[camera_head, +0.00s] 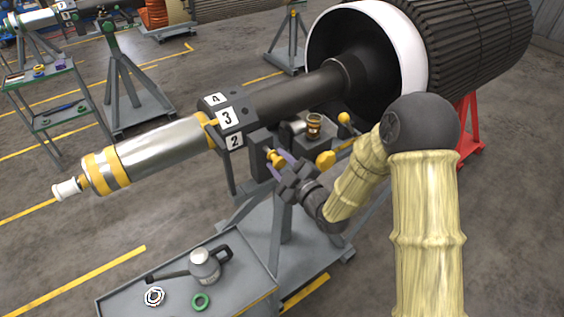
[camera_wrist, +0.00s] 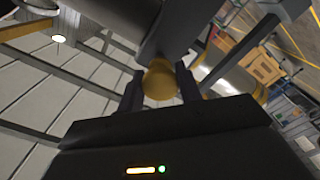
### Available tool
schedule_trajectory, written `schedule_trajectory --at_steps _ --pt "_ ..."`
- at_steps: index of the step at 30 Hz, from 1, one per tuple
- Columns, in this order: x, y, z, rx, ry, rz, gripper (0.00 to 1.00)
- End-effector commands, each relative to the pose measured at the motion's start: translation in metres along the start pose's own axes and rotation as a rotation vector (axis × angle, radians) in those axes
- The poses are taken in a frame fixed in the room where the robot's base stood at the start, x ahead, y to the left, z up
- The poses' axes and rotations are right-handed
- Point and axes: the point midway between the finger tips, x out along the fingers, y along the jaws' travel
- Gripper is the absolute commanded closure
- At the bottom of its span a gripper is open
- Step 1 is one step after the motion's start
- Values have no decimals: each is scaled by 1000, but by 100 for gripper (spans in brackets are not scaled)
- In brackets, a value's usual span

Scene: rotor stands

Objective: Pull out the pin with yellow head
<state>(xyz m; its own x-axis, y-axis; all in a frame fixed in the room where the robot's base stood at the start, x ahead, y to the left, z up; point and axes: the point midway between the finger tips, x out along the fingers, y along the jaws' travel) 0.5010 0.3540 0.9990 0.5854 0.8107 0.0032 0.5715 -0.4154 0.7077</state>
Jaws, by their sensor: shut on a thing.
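The pin's yellow head (camera_head: 274,156) shows at the front of the grey stand bracket (camera_head: 258,143), below the numbered block on the shaft. My gripper (camera_head: 280,161) has come in from the lower right, and its fingers are shut on the yellow head. In the wrist view, the round yellow head (camera_wrist: 160,80) sits between my two dark fingertips (camera_wrist: 160,90), against a grey block of the stand (camera_wrist: 172,30). The pin's shank is hidden, so I cannot tell how deep it sits.
The shaft (camera_head: 165,150) runs above my gripper into the white-rimmed rotor (camera_head: 420,60). A grey cart (camera_head: 225,300) with a can (camera_head: 205,265) and rings stands at the lower left.

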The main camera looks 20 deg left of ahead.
Motion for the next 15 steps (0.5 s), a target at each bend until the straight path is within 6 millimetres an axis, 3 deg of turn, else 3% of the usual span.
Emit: schedule_trajectory --at_steps 2,3,5,15 --pt "-3 -3 3 2 -9 -9 100" --pt "-3 -4 3 2 -10 -10 57" --pt "-3 -3 2 2 -9 -9 45" --pt "-3 -1 3 2 -7 -5 43"
